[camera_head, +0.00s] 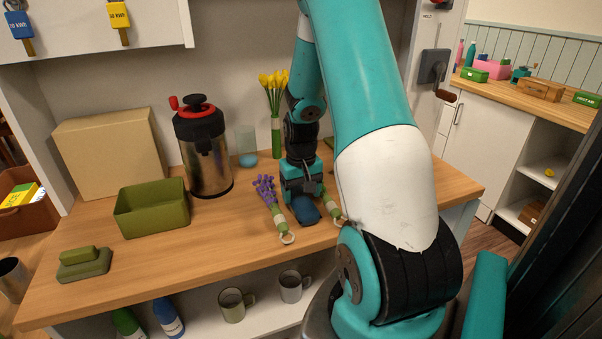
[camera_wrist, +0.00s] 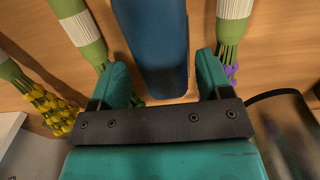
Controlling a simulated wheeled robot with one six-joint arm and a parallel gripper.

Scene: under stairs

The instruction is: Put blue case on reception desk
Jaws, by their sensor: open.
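A dark blue case (camera_head: 306,210) lies on a wooden worktop (camera_head: 240,217), near its front edge. In the wrist view the blue case (camera_wrist: 156,45) is a long block running up out of the picture. My gripper (camera_head: 302,192) points down at it. In the wrist view my gripper (camera_wrist: 164,62) is open, one finger on each side of the case's near end, with a visible gap on both sides. The head view does not show the fingertips clearly. I cannot tell which surface is the reception desk.
A lavender bunch (camera_head: 267,194) lies just left of the case; another wrapped bunch (camera_head: 333,208) lies close on its right. A green bin (camera_head: 152,210), a metal urn (camera_head: 207,155) and a cardboard box (camera_head: 108,150) stand left. Another wooden counter (camera_head: 520,92) with small boxes is at right.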

